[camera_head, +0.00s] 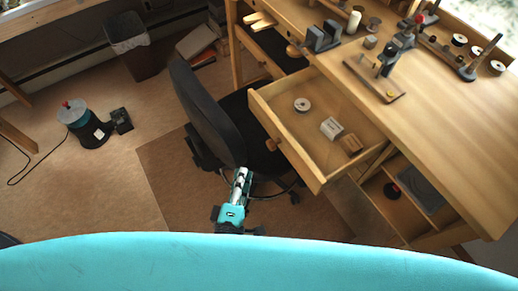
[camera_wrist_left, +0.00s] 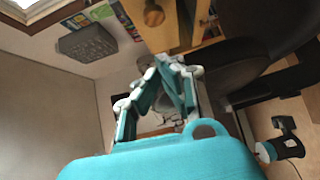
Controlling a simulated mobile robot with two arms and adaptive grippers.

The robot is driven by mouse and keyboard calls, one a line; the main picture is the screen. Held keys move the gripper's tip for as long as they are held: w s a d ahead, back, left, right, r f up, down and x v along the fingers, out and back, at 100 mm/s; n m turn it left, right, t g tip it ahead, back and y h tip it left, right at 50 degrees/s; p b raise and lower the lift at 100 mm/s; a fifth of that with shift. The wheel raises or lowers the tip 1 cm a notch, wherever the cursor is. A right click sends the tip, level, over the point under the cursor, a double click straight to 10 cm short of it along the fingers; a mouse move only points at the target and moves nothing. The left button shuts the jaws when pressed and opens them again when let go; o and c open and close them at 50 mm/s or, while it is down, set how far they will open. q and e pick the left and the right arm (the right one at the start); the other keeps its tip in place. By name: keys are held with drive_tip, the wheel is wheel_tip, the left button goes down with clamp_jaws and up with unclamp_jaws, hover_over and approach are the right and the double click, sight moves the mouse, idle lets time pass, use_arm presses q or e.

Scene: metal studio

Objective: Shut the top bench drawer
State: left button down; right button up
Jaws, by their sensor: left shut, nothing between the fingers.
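The top bench drawer (camera_head: 283,138) stands pulled out from the wooden bench (camera_head: 440,100), its front facing lower left. A round wooden knob (camera_head: 272,144) sits on its front. A spool (camera_head: 302,104), a small pale box (camera_head: 332,128) and a wooden block (camera_head: 350,144) lie inside. My left gripper (camera_head: 242,174) is shut and empty, to the lower left of the drawer front and apart from it in the head view. In the left wrist view the closed fingertips (camera_wrist_left: 166,60) show below a round wooden knob (camera_wrist_left: 153,14) on a wooden front. My right gripper is not in view.
A dark chair (camera_head: 205,115) stands left of the drawer, close to its front. An open lower compartment (camera_head: 385,210) with dark items is under the drawer. Tools and spools cover the bench's back. A bin (camera_head: 128,45) and a teal-topped device (camera_head: 85,125) stand on the floor at left.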

use_arm(q)
drive_tip(key=w+d+p, duration=0.2)
drive_tip(key=w+d, duration=0.1)
drive_tip(key=w, duration=0.4)
drive_tip(key=shift+w+d+f, duration=0.15)
drive_tip(key=shift+w+d, duration=0.05)
drive_tip(key=shift+d, duration=0.15)
